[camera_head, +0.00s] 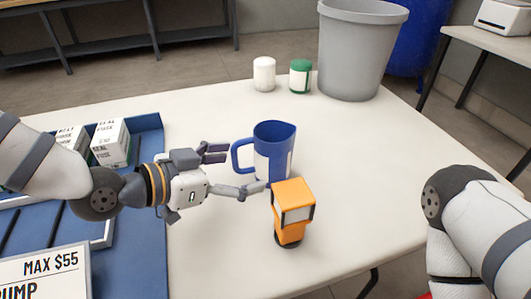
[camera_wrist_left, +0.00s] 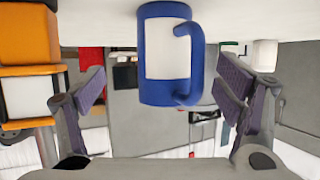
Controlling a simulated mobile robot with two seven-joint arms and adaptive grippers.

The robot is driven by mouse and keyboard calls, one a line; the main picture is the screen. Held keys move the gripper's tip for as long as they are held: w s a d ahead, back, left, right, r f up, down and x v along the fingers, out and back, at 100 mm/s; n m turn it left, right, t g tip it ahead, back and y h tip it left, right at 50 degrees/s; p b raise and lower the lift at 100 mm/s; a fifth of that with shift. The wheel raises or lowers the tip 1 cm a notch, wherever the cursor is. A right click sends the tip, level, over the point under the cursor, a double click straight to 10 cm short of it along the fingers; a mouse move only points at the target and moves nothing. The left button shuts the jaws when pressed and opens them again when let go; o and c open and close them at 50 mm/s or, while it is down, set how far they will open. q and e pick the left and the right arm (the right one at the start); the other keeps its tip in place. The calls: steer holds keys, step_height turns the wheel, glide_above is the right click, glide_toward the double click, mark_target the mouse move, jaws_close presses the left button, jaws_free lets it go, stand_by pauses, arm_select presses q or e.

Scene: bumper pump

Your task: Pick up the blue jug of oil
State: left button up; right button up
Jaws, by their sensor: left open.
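The blue jug (camera_head: 272,150), with a white label and a handle on its left side, stands upright on the white table. My left gripper (camera_head: 236,170) is open just left of the jug, on its handle side. Its lower finger overlaps the jug's base in the picture; I cannot tell if they touch. The left wrist view appears upside down and shows the jug (camera_wrist_left: 165,58) ahead, centred between the spread fingers (camera_wrist_left: 163,90), its handle turned toward the right finger. My right arm shows at the right edge, but its gripper is out of view.
An orange device (camera_head: 292,210) stands close in front of the jug, near the lower finger. A blue tray (camera_head: 150,225) with boxes lies left. The table's right side is clear.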

mark_target(259, 162)
arm_select(q)
steer(key=x, duration=0.7)
steer(key=shift+w+a+r+b, duration=0.1)
steer(key=shift+w+a+b, duration=0.05)
steer(key=shift+w+b, duration=0.15)
steer(key=c, duration=1.5)
